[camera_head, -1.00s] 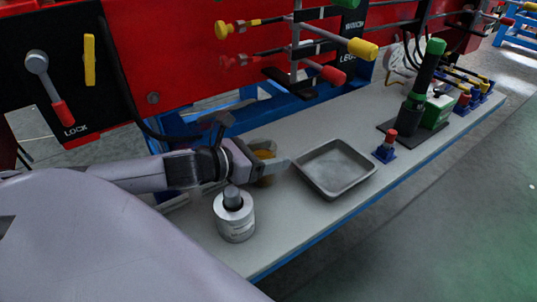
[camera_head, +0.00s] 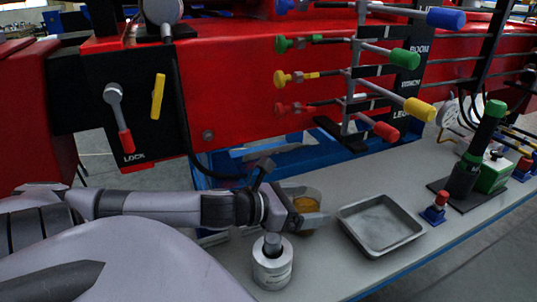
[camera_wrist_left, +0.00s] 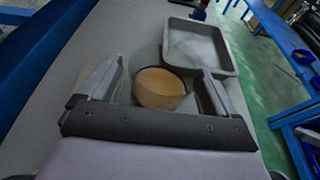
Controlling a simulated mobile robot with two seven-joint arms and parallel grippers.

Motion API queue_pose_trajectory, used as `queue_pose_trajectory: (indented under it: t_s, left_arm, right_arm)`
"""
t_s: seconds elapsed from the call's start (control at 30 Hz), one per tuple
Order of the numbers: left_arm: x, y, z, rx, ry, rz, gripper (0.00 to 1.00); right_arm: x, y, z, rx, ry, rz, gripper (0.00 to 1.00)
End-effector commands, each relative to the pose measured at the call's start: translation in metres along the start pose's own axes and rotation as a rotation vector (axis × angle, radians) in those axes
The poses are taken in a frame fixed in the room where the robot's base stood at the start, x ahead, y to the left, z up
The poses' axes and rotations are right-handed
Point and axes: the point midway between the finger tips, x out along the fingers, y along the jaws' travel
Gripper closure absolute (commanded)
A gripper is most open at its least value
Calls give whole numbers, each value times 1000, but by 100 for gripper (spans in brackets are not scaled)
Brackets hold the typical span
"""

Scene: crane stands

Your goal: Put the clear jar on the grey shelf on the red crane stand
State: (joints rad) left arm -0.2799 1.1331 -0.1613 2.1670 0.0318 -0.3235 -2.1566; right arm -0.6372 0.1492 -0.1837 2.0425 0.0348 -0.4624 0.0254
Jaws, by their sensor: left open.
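The clear jar (camera_head: 303,199) with amber contents is at my left gripper (camera_head: 312,212) in the head view, partly hidden by it. In the left wrist view the jar (camera_wrist_left: 160,88) sits between the two fingers of the left gripper (camera_wrist_left: 158,72), which are spread open on either side. It appears to stand on the grey shelf (camera_head: 345,188) in front of the red crane stand (camera_head: 235,95). Its base is partly hidden. My right gripper is not in view.
A grey metal tray (camera_head: 381,226) lies right of the jar. A red-topped blue part (camera_head: 436,208) and a green-handled tool (camera_head: 478,150) stand farther right. Coloured levers (camera_head: 400,105) jut out above the shelf.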

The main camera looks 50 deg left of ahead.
Motion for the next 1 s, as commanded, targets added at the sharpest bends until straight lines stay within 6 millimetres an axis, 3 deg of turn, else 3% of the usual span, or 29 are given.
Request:
queue_pose_trajectory:
  t_s: [1.0]
  left_arm:
    - [-78,0,2,-2,2,-1,9]
  right_arm:
    - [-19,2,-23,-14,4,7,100]
